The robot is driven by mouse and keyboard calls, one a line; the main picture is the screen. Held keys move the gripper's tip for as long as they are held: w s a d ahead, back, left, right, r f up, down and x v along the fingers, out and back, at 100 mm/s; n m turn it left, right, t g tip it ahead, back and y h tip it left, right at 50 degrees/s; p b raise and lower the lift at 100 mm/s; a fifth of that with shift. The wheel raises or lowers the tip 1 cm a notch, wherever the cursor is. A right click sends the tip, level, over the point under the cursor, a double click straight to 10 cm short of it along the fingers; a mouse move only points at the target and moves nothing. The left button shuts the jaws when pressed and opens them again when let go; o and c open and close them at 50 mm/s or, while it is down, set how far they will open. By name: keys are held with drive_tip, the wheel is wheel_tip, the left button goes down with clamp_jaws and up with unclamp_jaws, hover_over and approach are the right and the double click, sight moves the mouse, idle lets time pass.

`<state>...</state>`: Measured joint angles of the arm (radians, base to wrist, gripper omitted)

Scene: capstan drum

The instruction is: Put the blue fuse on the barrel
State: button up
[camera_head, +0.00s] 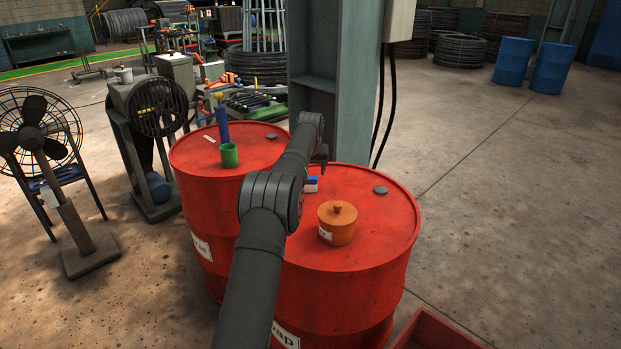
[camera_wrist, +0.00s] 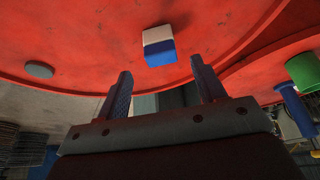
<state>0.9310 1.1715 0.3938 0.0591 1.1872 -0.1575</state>
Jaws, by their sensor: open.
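A small blue-and-white block, which looks like the blue fuse (camera_head: 311,184), lies on top of the right red barrel (camera_head: 365,215). It also shows in the wrist view, where the fuse (camera_wrist: 160,53) lies on the red lid beyond the fingertips, roughly in line with the gap between them. My gripper (camera_wrist: 161,70) is open with nothing between its fingers. In the head view my gripper (camera_head: 321,160) is near the fuse, partly hidden by my own arm. My arm also covers part of both barrels.
An orange lidded pot (camera_head: 337,224) and a grey disc (camera_head: 380,190) stand on the right barrel. The left barrel (camera_head: 205,160) carries a green cup (camera_head: 229,156) and a blue upright piece (camera_head: 222,125). A steel column (camera_head: 335,80) rises behind the barrels.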

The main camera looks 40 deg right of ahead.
sight(311, 182)
drive_tip(key=shift+v, duration=1.9)
drive_tip(key=x, duration=1.2)
drive_tip(key=shift+f, duration=0.15)
drive_tip(key=shift+r, duration=0.25)
